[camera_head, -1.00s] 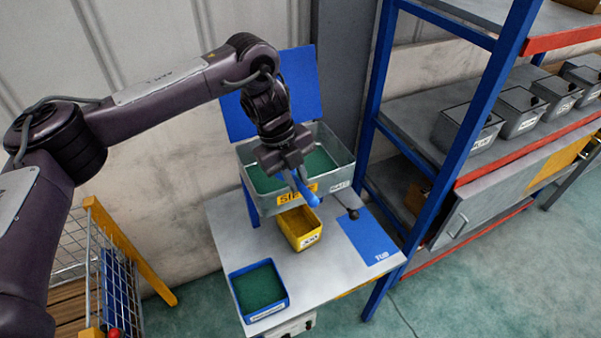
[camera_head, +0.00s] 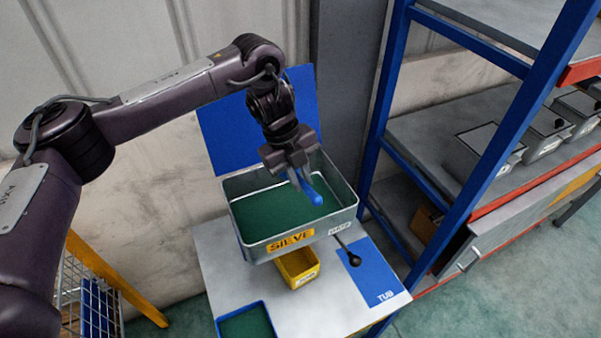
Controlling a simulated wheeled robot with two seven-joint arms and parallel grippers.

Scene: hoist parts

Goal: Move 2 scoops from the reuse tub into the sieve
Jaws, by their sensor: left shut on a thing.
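The sieve (camera_head: 340,222) is a grey metal pan labelled SIEVE, with a green fill inside. My left gripper (camera_head: 301,178) is over it, shut on a blue scoop (camera_head: 316,197) that tilts downward above the right part of the pan. I cannot tell whether the scoop holds anything. A blue tub (camera_head: 268,313) with a green fill stands at the table's front left, cut off by the frame; its label does not show. A small yellow tub (camera_head: 309,275) stands below the sieve's front; its label is too small to read. My right gripper is not in view.
A blue mat marked TUB (camera_head: 375,282) lies on the table's right, with a dark long-handled tool (camera_head: 353,258) at its back left. A blue-post rack with grey bins (camera_head: 487,150) stands at right. A wire cage (camera_head: 95,310) is at lower left.

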